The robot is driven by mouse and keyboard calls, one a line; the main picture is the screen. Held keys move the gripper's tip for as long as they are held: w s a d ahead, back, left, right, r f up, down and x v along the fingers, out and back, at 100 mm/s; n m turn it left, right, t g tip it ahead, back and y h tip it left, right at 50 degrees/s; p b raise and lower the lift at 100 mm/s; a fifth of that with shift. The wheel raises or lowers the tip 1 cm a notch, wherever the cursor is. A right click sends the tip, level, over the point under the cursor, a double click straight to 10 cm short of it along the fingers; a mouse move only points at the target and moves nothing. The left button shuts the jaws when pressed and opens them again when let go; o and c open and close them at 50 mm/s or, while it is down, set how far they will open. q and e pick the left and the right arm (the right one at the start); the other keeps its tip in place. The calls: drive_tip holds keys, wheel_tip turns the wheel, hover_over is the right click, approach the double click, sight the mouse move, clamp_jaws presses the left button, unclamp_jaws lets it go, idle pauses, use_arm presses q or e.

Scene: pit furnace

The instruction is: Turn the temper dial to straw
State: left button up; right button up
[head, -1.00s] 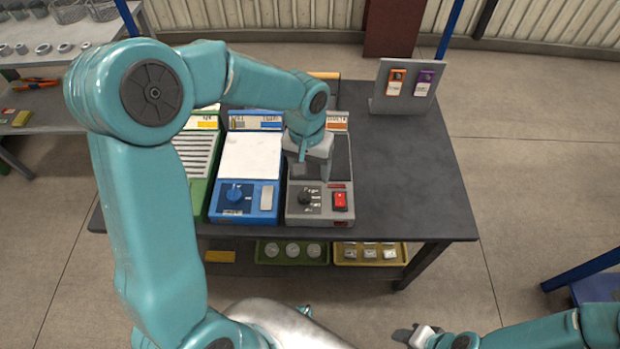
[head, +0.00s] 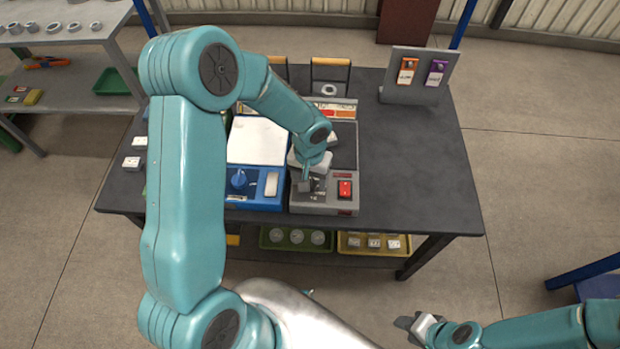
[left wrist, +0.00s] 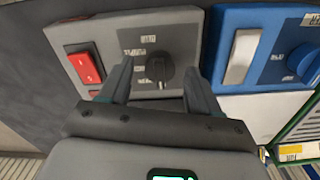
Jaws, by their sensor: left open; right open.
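A grey control box (head: 341,196) on the table has a black dial (left wrist: 160,70) with small labels I cannot read; the left wrist view shows the dial upright in the middle. My left gripper (head: 311,184) is over that dial, which it hides in the head view. In the left wrist view its open fingers (left wrist: 157,66) stand either side of the dial, and I cannot tell whether they touch it. A blue box with a blue dial (head: 238,178) stands just left of it. My right gripper (head: 419,325) is open and empty, low at the right.
A red rocker switch (head: 345,189) sits on the grey box right of the dial. A stand with orange and purple tags (head: 420,76) is at the back right. The table's right side (head: 415,160) is clear. Trays with parts (head: 297,239) lie on the shelf below.

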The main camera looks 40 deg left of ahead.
use_arm(q)
drive_tip(key=shift+f, duration=0.35)
drive_tip(key=c, duration=1.1)
drive_tip(key=shift+o, duration=0.2)
drive_tip(key=shift+m, duration=0.3)
drive_tip(key=m+b, duration=0.1)
drive_tip(key=m, duration=0.2)
drive_tip(key=shift+m, duration=2.1)
drive_tip(key=shift+w, duration=0.1)
